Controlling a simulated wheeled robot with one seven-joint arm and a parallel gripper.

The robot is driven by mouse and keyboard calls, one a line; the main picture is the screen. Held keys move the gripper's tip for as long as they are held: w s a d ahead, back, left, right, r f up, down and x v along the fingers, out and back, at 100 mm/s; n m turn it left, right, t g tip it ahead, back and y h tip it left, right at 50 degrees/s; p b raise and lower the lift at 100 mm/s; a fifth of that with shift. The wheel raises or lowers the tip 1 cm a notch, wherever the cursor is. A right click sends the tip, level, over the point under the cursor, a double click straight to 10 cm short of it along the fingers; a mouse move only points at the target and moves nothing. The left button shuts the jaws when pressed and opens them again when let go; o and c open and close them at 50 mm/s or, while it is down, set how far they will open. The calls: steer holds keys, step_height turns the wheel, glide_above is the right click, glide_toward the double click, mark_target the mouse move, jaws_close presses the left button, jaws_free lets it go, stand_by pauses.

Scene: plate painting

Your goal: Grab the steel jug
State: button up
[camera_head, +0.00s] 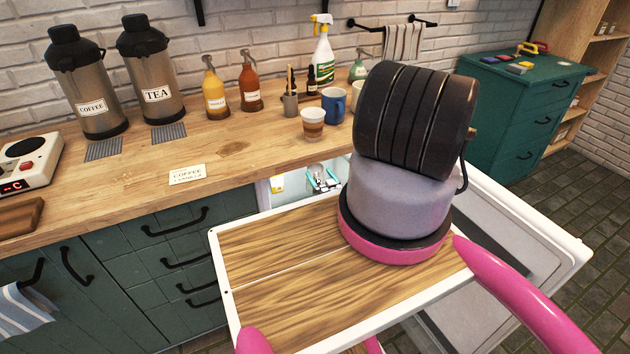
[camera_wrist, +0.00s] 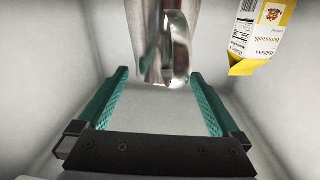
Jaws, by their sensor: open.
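No finger clearly touches the jug. In the head view my gripper (camera_head: 322,180) shows small inside the lit fridge opening. My arm hides much of the fridge there.
A yellow and white buttermilk carton (camera_wrist: 262,35) stands to the right of the jug. White fridge walls close in on both sides. The wooden counter (camera_head: 235,160) lies above the opening. The open fridge door (camera_head: 520,235) is at right.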

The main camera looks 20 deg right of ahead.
mark_target(316, 168)
steer(key=w, duration=0.4)
steer(key=shift+w, duration=0.4)
jaws_close()
steer(key=shift+s+d+r, duration=0.1)
steer(key=shift+s+r, duration=0.05)
steer(key=shift+r, duration=0.05)
